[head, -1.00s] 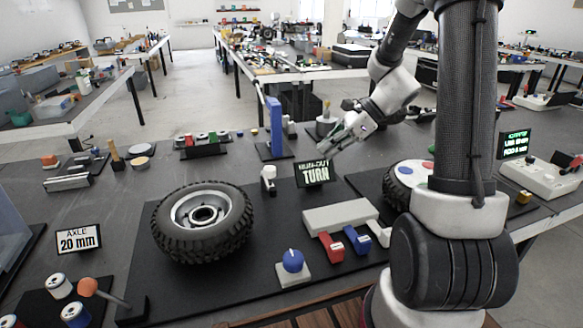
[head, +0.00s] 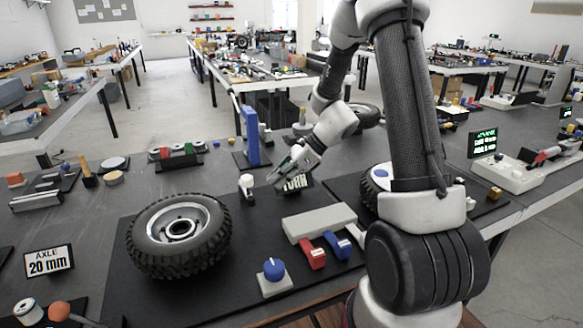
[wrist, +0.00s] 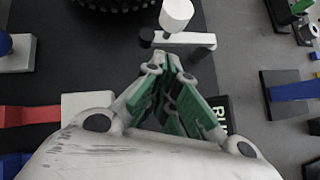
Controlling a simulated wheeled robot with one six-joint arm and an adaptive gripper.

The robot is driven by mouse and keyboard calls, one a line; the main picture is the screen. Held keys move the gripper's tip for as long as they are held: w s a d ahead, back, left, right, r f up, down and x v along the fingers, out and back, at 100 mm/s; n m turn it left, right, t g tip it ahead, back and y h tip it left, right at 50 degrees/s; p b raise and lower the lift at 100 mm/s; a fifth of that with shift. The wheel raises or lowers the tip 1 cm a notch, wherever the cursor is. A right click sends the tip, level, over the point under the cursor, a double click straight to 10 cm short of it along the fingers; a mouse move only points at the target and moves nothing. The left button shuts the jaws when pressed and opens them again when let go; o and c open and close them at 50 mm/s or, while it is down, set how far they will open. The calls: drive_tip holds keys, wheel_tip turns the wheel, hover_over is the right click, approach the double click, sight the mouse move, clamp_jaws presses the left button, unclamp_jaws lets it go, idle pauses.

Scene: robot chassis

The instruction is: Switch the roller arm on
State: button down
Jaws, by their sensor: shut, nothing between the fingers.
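The small white roller arm (head: 247,183) stands on the black mat just right of the tyred wheel (head: 180,236). In the wrist view its white roller (wrist: 177,14) is at the top, with a pale bar (wrist: 196,40) and a dark round end below it. My gripper (head: 275,179) is shut and empty, right of the roller arm and in front of the runout sign (head: 297,185), which it partly covers. In the wrist view my green-padded fingers (wrist: 165,62) end just short of the bar; I cannot tell whether they touch it.
A blue knob (head: 273,267) on a white base, a grey block (head: 318,221), and red (head: 312,256) and blue (head: 338,245) levers are on the mat's near part. A blue upright post (head: 251,135) stands behind the roller arm. The tyre's edge (wrist: 115,4) shows in the wrist view.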

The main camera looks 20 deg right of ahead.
sight(251, 187)
drive_tip(key=shift+w+a+r, duration=0.1)
drive_tip(key=shift+w+a, duration=0.2)
drive_tip(key=shift+a, duration=0.55)
drive_tip(key=shift+w+a+r, duration=0.1)
drive_tip(key=shift+w+a, duration=0.15)
drive_tip(key=shift+a, duration=0.55)
drive_tip(key=shift+a, duration=0.1)
drive_tip(key=shift+s+a+m+t, duration=0.2)
drive_tip(key=shift+a+m+t, duration=0.1)
drive_tip(key=shift+m, duration=0.1)
drive_tip(key=shift+s+a+m+t+h, duration=0.2)
drive_tip(key=shift+a+m+t, duration=0.1)
drive_tip(key=shift+a+m, duration=0.15)
drive_tip(key=shift+s+a+m+t+h, duration=0.1)
drive_tip(key=shift+a+m+t+h, duration=0.1)
drive_tip(key=shift+a+m+t, duration=0.2)
drive_tip(key=a+m, duration=0.1)
drive_tip(key=a, duration=0.5)
drive_tip(key=shift+m+t+h, duration=0.35)
drive_tip(key=shift+t+h, duration=0.05)
drive_tip(key=shift+w+a, duration=0.15)
